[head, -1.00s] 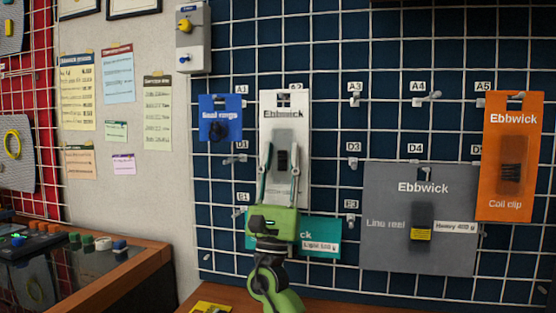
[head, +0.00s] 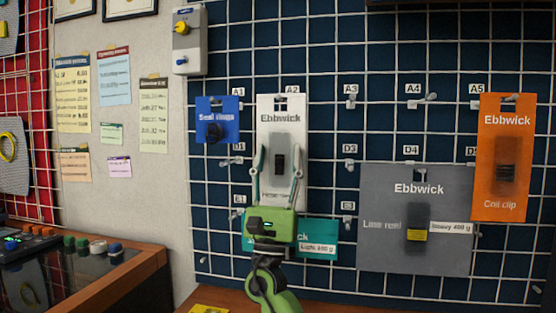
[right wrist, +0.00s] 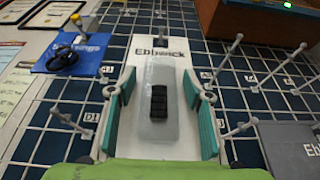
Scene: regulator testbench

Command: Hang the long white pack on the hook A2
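The long white pack (head: 293,182), marked Ebbwick, is upright against the grid just under the A2 label (head: 292,89). Its top slot is at hook A2, and a hook post (right wrist: 160,10) rises at its top edge in the right wrist view; the exact fit is too small to tell. My right gripper (head: 278,150) is in front of the pack's lower half. Its fingers are spread at the pack's two side edges, with clear gaps to the clear blister and dark item between them. My left gripper is not in view.
A blue seal rings pack (head: 230,104) hangs close on the left. A teal pack (head: 318,247) is partly hidden behind my gripper. A grey pack (head: 385,245) and an orange pack (head: 505,205) hang on the right. Bare hooks stick out at A3 (head: 351,102) and A4 (head: 430,99).

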